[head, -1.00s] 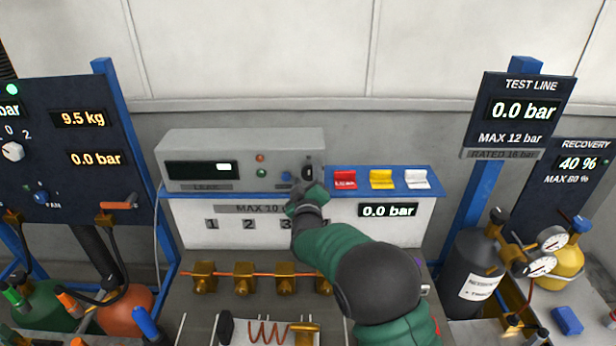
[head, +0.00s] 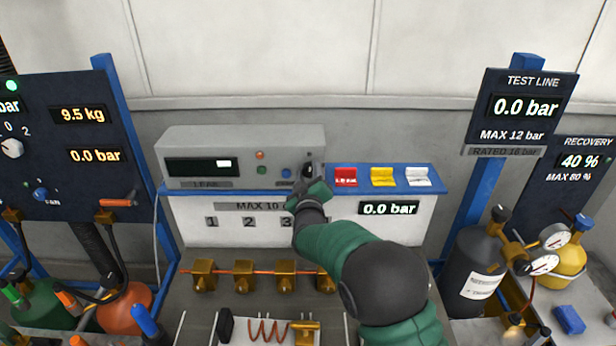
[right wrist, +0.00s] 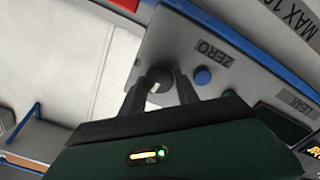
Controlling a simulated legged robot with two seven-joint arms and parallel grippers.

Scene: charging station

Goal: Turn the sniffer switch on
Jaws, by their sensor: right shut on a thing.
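The sniffer is a grey box (head: 240,142) on the back of the bench, with a dark display (head: 202,167) showing a small lit white patch. A small orange lamp and a green lamp sit on its face. A blue button (head: 286,173) also shows in the right wrist view (right wrist: 202,76) beside the label ZERO. The dark round switch knob (right wrist: 158,79) is at the right end of the face. My right gripper (head: 309,177) has its two fingers on either side of this knob, shut on it; the fingers (right wrist: 160,92) partly hide it. My left gripper is out of view.
Red (head: 345,176), yellow (head: 382,176) and white (head: 418,176) switches stand just right of the box. Brass fittings on a copper pipe (head: 245,271) lie below. A dark gas cylinder (head: 474,270) stands at the right.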

